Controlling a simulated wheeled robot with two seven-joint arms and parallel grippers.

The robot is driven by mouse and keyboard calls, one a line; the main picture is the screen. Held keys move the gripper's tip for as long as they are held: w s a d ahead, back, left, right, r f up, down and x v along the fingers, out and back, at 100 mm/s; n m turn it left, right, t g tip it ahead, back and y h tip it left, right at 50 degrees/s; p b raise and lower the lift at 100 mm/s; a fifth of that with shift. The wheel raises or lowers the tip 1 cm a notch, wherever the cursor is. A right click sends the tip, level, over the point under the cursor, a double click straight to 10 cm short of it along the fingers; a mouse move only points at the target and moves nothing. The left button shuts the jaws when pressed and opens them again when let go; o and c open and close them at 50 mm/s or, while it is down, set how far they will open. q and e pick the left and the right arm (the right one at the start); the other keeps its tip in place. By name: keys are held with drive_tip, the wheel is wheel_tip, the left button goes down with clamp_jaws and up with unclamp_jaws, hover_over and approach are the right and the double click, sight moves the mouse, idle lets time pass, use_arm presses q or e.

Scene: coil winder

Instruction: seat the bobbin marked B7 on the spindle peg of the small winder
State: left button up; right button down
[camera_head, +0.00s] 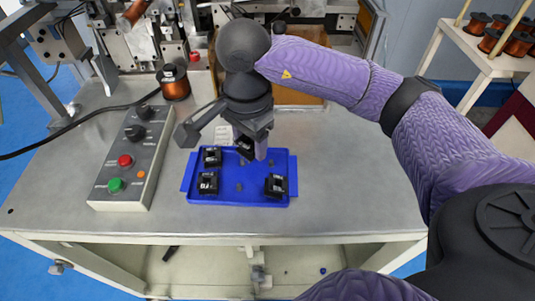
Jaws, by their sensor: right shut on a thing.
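My right gripper (254,150) is over the back edge of the blue tray (240,200), pointing down. It is shut on a black bobbin (243,146), partly hidden by the fingers; I cannot read its mark or tell whether it is clear of the tray. Three other black bobbins with white marks are in the tray: one at back left (211,156), one at front left (208,184) and one at front right (276,185). Their marks are too small to read surely. I cannot make out the spindle peg. My left gripper is not in view.
A grey control box (131,155) with red and green buttons stands left of the tray. A copper wire spool (174,83) stands behind it, among machine parts at the back. A rack with copper spools (489,40) is at upper right. The grey tabletop (345,190) is clear right of the tray.

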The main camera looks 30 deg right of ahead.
sight(271, 160)
drive_tip(key=m, duration=0.2)
drive_tip(key=d+m, duration=0.1)
drive_tip(key=m, duration=0.4)
drive_tip(key=shift+w+d+r, duration=0.15)
drive_tip(key=shift+w, duration=0.15)
drive_tip(key=d+f+m, duration=0.1)
drive_tip(key=f+m, duration=0.2)
drive_tip(key=m, duration=0.4)
drive_tip(key=d+f+m, duration=0.1)
drive_tip(key=f+m, duration=0.2)
drive_tip(key=m, duration=0.4)
drive_tip(key=w+d+f+m, duration=0.1)
drive_tip(key=d+f+m, duration=0.1)
drive_tip(key=m, duration=0.5)
drive_tip(key=shift+f+b, duration=0.4)
drive_tip(key=shift+f, duration=0.2)
